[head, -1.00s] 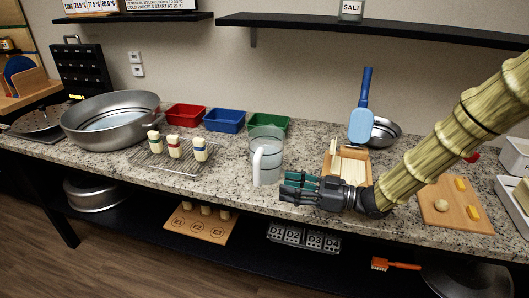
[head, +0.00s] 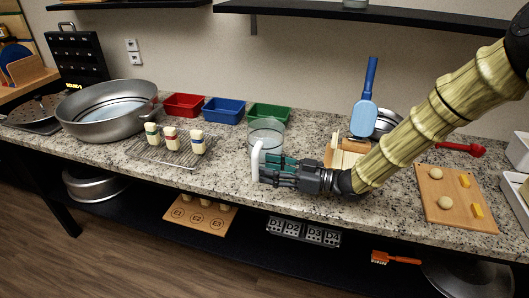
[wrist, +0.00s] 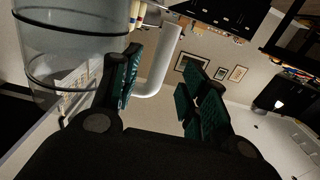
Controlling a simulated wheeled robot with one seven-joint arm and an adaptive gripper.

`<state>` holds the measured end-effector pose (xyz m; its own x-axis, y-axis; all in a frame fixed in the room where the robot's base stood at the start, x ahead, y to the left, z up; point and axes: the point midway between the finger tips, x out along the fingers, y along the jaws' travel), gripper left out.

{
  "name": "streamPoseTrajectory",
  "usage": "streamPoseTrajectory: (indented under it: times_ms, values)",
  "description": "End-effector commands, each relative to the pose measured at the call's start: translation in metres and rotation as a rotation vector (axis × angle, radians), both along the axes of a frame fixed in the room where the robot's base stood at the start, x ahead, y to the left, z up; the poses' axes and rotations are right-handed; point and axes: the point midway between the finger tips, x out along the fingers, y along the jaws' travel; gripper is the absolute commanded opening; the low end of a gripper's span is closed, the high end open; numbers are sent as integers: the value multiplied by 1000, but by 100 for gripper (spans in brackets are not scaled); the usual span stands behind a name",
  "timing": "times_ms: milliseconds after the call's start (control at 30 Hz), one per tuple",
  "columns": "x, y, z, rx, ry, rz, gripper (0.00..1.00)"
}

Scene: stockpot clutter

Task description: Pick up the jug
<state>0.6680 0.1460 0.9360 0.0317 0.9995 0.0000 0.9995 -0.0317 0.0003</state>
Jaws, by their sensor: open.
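The jug (head: 267,133) is a clear, grey-tinted cylinder with a white handle (head: 256,160), standing on the granite counter near its front edge. My gripper (head: 268,170) is at the handle, on the right side of it in the head view, with its fingers pointing left. In the wrist view the white handle (wrist: 160,66) shows between the two open, teal-padded fingers, closer to the left one, and the jug's body (wrist: 62,50) fills the upper left. The fingers are apart and not closed on the handle. Whether a finger touches it I cannot tell.
A wire rack (head: 176,152) with several small bottles lies left of the jug. Red (head: 184,105), blue (head: 224,110) and green (head: 267,114) trays stand behind. A large steel pot (head: 108,112) is at far left. A wooden board (head: 440,205) lies at right.

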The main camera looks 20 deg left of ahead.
Motion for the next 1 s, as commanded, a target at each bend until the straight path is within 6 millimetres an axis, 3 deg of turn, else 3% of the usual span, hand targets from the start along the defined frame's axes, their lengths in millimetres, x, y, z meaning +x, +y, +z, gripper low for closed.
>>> streamPoseTrajectory:
  times_ms: [333, 633, 867, 1000]
  values:
    - [2, 40, 1, 0, 0, -1, 44]
    - [3, 46, 1, 1, 0, -3, 44]
    - [2, 46, 1, 1, 0, -3, 2]
    - [2, 46, 1, 1, 0, -3, 0]
